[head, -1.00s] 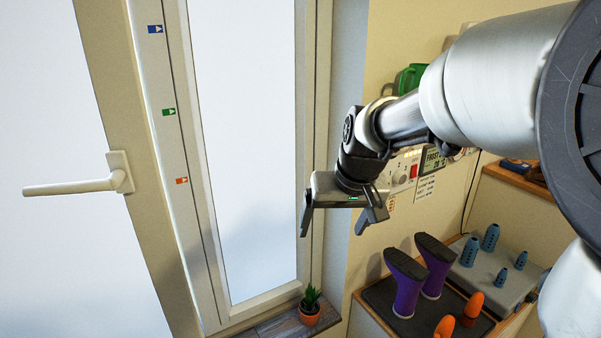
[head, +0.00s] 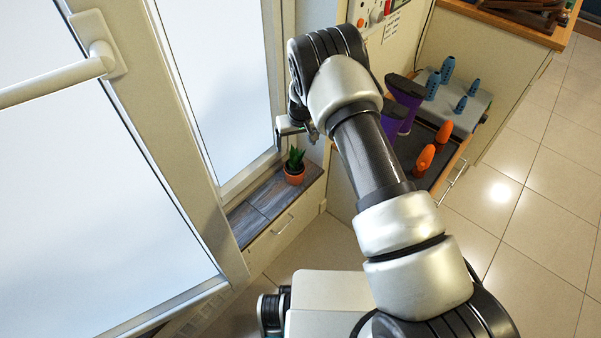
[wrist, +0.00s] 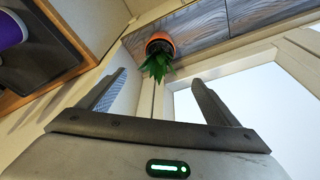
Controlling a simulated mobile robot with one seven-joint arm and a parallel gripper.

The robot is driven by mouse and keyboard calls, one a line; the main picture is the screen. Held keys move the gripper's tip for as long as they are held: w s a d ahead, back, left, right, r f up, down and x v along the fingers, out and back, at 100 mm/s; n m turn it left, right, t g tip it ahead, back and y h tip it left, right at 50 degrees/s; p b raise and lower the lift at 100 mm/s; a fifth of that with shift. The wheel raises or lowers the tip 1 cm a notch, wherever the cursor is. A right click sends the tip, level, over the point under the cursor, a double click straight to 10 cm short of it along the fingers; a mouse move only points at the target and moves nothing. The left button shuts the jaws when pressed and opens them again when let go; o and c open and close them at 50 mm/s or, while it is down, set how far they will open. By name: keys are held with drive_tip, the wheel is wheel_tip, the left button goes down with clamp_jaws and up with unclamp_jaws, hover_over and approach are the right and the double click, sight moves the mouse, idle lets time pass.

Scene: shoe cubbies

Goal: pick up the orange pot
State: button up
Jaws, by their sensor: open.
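The orange pot (head: 294,177) holds a small green spiky plant (head: 295,158) and stands upright on the grey wooden sill at the window's foot. In the wrist view the orange pot (wrist: 160,39) is at the upper middle, with its plant (wrist: 158,65) pointing down the picture. My gripper (wrist: 160,88) is open and empty, its two fingers apart. The pot lies beyond the fingertips, between their directions and not touching them. In the head view my gripper (head: 290,128) is above the pot, partly hidden behind my arm.
The grey sill (head: 262,205) has free room left of the pot. Window frame and glass (head: 215,80) rise close behind. To the right, a dark tray (head: 436,165) holds purple boots (head: 405,97) and orange shoe-shaped items (head: 424,158). Blue pegs (head: 447,68) stand beyond. A white handle (head: 60,82) juts out left.

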sight(295, 166)
drive_tip(key=b+x, duration=0.1)
drive_tip(key=x, duration=0.3)
drive_tip(key=b+x, duration=0.1)
drive_tip(key=x, duration=0.4)
drive_tip(key=b+x, duration=0.1)
drive_tip(key=x, duration=0.4)
drive_tip(key=shift+s+d, duration=0.2)
drive_tip(key=shift+s, duration=0.1)
drive_tip(key=b+x, duration=0.1)
drive_tip(key=x, duration=0.2)
drive_tip(key=b+x, duration=0.1)
drive_tip(key=x, duration=0.1)
drive_tip(key=shift+s+d+f+b, duration=0.1)
drive_tip(key=shift+s+f+b, duration=0.2)
drive_tip(key=shift+c, duration=0.2)
drive_tip(key=c, duration=1.1)
drive_tip(key=shift+c, duration=0.5)
drive_tip(key=shift+r, duration=0.15)
